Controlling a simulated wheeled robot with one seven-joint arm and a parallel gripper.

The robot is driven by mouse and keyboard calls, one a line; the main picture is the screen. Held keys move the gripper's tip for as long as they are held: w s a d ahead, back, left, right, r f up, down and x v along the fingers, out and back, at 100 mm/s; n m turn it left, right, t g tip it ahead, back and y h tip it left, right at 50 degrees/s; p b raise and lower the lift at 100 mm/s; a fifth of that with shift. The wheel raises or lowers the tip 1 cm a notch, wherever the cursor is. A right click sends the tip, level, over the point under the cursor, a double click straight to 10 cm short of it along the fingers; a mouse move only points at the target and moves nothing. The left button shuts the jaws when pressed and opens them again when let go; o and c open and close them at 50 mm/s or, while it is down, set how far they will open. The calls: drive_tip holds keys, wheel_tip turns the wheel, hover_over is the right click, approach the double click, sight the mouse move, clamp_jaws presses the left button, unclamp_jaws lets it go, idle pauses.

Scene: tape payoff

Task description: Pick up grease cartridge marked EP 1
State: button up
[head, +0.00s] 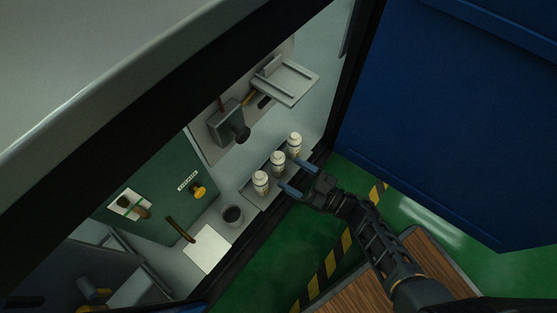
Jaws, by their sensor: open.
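Three white grease cartridges stand upright in a row on a grey shelf or tray (252,193) inside the cabinet: a near left one (261,184), a middle one (277,161) and a far right one (294,144). Each has small dark print that is too small to read, so I cannot tell which is marked EP 1. My gripper (296,177) is open and empty. Its two fingers point left toward the row, one close to the middle cartridge and one close to the near left cartridge. Whether a finger touches a cartridge I cannot tell.
A dark cup (232,215) and a white sheet (208,249) lie left of the row. A blue door (450,110) stands open at right.

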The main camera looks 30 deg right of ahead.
sight(272, 155)
drive_tip(key=shift+w+d+f+n+g+y, duration=0.15)
drive_tip(key=shift+w+d+f+g+y, duration=0.1)
drive_tip(key=shift+w+d+y, duration=0.3)
drive_tip(key=shift+w+d+f+n+g+y, duration=0.15)
drive_tip(key=shift+w+d+g+y, duration=0.15)
drive_tip(key=shift+w, duration=0.3)
drive_tip(key=shift+w+a, duration=0.1)
drive_tip(key=shift+w, duration=0.15)
drive_tip(key=shift+b+x, duration=0.3)
drive_tip(key=shift+x, duration=0.55)
drive_tip(key=b+x, duration=0.1)
drive_tip(key=x, duration=0.1)
drive_tip(key=b+x, duration=0.1)
drive_tip(key=x, duration=0.2)
drive_tip(key=shift+w+d+f, duration=0.15)
drive_tip(key=shift+w+d, duration=0.05)
drive_tip(key=shift+d, duration=0.15)
drive_tip(key=shift+w+a, duration=0.15)
drive_tip(key=shift+w, duration=0.1)
drive_tip(key=c, duration=1.2)
